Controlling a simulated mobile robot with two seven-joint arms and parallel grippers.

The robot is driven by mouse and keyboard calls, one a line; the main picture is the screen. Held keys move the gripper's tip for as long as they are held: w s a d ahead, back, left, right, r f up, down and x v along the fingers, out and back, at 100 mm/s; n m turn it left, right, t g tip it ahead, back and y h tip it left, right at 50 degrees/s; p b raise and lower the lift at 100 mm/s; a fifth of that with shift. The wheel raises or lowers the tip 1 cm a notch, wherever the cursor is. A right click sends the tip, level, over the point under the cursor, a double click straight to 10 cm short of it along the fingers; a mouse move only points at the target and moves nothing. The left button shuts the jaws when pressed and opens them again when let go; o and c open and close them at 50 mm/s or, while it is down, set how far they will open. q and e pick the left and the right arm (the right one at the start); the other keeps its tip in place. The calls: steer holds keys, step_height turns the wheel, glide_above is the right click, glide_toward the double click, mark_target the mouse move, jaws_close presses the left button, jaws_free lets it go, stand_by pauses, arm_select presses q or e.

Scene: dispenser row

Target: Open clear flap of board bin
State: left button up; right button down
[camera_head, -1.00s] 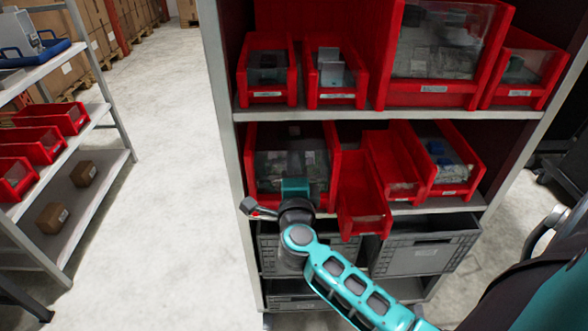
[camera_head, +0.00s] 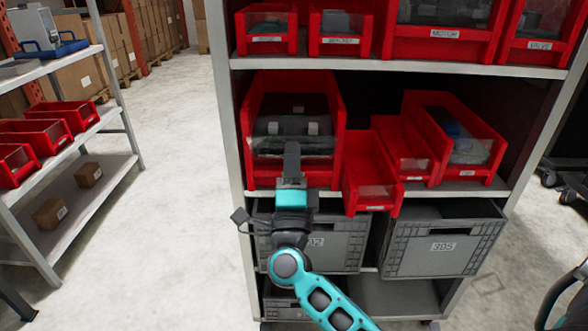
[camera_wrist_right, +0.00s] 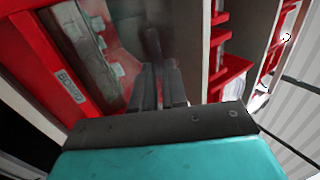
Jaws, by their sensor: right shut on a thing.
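The board bin (camera_head: 252,120) is a large red bin at the left of the middle shelf in the head view. Its label shows in the wrist view (camera_wrist_right: 68,85). Dark boards with light parts (camera_head: 287,128) lie inside. A clear flap (camera_head: 318,147) spans the lower part of its front. My right gripper (camera_head: 291,150) points up at the middle of that front. Its fingers are close together at the flap, also in the wrist view (camera_wrist_right: 157,80), and shut on it. The exact grip is hard to see. My left gripper is not in view.
Narrow red bins (camera_head: 370,180) stand just right of the board bin, one jutting forward. More red bins (camera_head: 445,45) fill the shelf above. Grey crates (camera_head: 440,245) sit below. A rack (camera_head: 75,155) stands at the left, with clear floor between.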

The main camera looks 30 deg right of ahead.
arm_select(q)
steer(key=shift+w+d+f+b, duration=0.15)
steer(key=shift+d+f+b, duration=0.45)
steer(key=shift+b, duration=0.5)
arm_select(e)
step_height(320, 180, down, 7)
steer(key=s+a, duration=0.1)
steer(key=s, duration=0.1)
steer(key=shift+r, duration=0.2)
steer(key=c, duration=1.6)
jaws_free()
steer(key=shift+a, duration=0.1)
steer(key=o, duration=0.4)
steer(key=shift+r, duration=0.15)
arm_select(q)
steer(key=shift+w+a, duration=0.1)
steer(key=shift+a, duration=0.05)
arm_select(e)
steer(key=shift+o, duration=0.2)
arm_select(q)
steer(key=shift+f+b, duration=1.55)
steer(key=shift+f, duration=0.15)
arm_select(e)
step_height(320, 180, down, 14)
steer(key=s+a, duration=0.1)
steer(key=s, duration=0.1)
steer(key=shift+s+a+f, duration=0.25)
steer(key=shift+s+a, duration=0.1)
